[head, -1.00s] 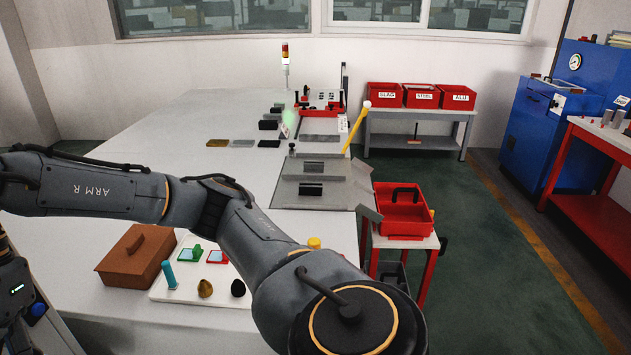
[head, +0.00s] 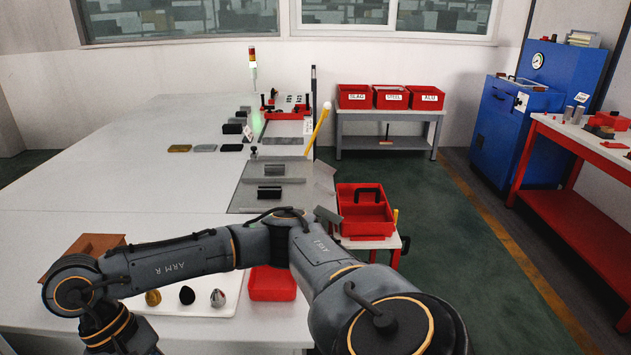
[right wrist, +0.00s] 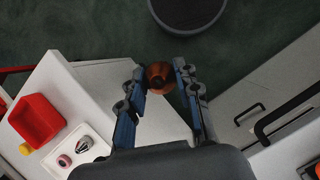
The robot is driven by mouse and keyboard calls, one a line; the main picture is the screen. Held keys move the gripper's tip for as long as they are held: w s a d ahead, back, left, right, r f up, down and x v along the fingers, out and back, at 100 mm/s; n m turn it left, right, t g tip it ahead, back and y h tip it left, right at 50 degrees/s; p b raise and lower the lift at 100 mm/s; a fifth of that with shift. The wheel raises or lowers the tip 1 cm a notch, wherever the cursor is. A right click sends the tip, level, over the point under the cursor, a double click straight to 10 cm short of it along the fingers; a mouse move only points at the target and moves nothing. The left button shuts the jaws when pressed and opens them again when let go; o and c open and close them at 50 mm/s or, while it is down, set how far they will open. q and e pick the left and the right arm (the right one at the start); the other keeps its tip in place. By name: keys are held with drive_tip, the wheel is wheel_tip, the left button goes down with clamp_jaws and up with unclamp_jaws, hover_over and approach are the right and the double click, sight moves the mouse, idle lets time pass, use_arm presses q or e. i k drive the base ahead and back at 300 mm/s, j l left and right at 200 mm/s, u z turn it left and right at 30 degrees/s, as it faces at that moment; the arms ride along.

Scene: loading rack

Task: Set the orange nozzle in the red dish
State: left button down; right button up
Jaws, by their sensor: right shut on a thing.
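The orange nozzle (right wrist: 158,75) shows in the right wrist view as a rounded, orange-brown piece between the fingers. My right gripper (right wrist: 160,84) is shut on it and holds it near the edge of a white surface, with dark floor in view beyond. The red dish (head: 271,284) is on the near part of the white table in the head view, at the right end of a white tray. A red container, likely the same dish, shows at the left of the right wrist view (right wrist: 37,119), apart from the gripper. Neither gripper is visible in the head view.
The white tray (head: 209,309) carries several small pieces, partly behind my arm. A brown box (head: 82,247) is at its left. A dark round container (right wrist: 187,12) and grey drawers (right wrist: 245,104) show in the right wrist view. A red tool carrier (head: 364,212) stands right of the table.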

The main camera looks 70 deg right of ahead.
sight(275, 283)
drive_tip(key=z, duration=0.45)
drive_tip(key=i+z, duration=0.1)
drive_tip(key=z, duration=0.85)
drive_tip(key=i+z, duration=0.1)
drive_tip(key=z, duration=1.25)
drive_tip(key=i+j+u, duration=0.1)
drive_tip(key=j+u, duration=0.25)
drive_tip(key=i+j+u, duration=0.1)
drive_tip(key=u, duration=0.3)
drive_tip(key=i+j+u, duration=0.1)
drive_tip(key=u, duration=0.25)
